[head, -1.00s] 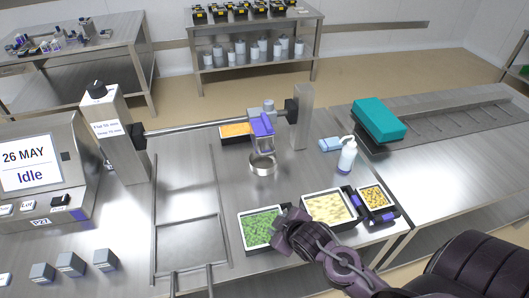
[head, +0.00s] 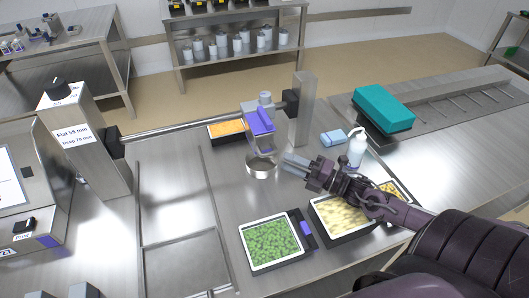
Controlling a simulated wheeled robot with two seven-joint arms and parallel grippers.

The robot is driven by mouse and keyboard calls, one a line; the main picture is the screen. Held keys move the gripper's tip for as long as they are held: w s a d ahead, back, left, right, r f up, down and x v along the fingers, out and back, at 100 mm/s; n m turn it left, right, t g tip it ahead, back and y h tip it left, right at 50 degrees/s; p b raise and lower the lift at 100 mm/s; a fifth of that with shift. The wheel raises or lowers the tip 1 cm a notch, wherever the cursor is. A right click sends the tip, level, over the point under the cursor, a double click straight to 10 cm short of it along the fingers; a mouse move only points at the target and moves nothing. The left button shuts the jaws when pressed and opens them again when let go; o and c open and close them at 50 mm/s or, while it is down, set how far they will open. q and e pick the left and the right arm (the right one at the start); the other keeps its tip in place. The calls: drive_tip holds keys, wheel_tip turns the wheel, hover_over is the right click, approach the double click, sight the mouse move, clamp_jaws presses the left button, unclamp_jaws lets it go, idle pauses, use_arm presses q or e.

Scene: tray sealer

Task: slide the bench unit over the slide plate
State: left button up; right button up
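The bench unit (head: 260,122), a purple and grey body, hangs on a horizontal steel rod between two posts. A round metal ring (head: 261,166) sits below it, just above or on the bench. The slide plate (head: 186,268) appears to be the flat framed metal plate at the lower left, to the left of the unit. My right gripper (head: 291,165) comes in from the right, to the right of the ring and lower than the purple body. Its fingers look apart and empty, with a small gap to the ring. My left gripper is out of view.
Trays of green (head: 270,244) and pale yellow food (head: 340,214) stand at the front; an orange tray (head: 227,129) is behind. A spray bottle (head: 357,148), blue cloth (head: 333,138) and teal box (head: 383,108) are at right. The bench left of the ring is clear.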

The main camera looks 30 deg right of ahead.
sight(268, 153)
drive_tip(key=x, duration=0.7)
drive_tip(key=shift+w+a+r, duration=0.1)
drive_tip(key=shift+a, duration=0.05)
clamp_jaws()
